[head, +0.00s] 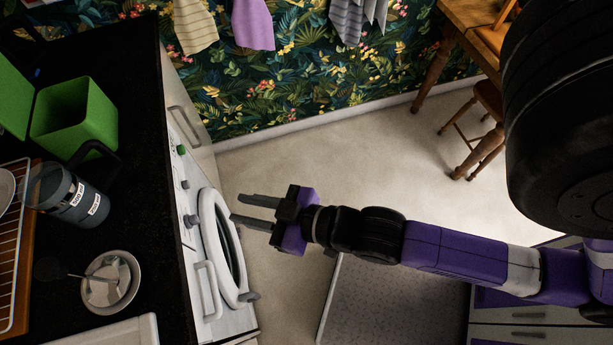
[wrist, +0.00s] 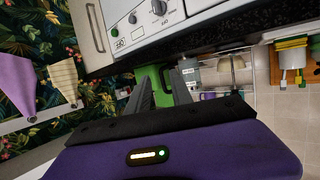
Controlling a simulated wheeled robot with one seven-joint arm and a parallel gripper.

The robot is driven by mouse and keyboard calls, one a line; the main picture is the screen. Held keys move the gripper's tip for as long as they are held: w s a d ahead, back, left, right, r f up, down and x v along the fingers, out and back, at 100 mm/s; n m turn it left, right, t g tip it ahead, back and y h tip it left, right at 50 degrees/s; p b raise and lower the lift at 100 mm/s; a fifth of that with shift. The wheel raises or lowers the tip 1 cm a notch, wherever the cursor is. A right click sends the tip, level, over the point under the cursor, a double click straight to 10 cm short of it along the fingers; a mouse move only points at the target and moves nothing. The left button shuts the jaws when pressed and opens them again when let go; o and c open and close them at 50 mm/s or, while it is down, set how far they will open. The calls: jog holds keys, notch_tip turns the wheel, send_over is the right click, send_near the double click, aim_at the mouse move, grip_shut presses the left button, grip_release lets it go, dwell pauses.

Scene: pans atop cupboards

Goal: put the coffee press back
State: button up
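The coffee press (head: 70,197) is a grey, see-through jug with white labels and a black handle. It stands on the black counter at the left of the head view, between a green container and a small bowl. In the wrist view a grey labelled vessel, which looks like the same press (wrist: 188,72), shows just beyond my fingertips, partly hidden by one finger. My gripper (head: 238,208) is open and empty. It is out over the floor in front of the white washing machine, to the right of the counter and well apart from the press.
The black counter (head: 140,215) bears a green container (head: 75,118), a bowl (head: 110,282) with something pale in it, and a wire rack (head: 12,250) at the far left. The washing machine's round door (head: 222,248) juts out close to my gripper. The floor (head: 300,180) is clear.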

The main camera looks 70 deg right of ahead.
jog(key=r+v, duration=0.1)
jog(key=v, duration=1.3)
jog(key=shift+d+r, duration=0.2)
jog(key=shift+d, duration=0.1)
jog(key=shift+s, duration=0.1)
jog(key=shift+c, duration=0.2)
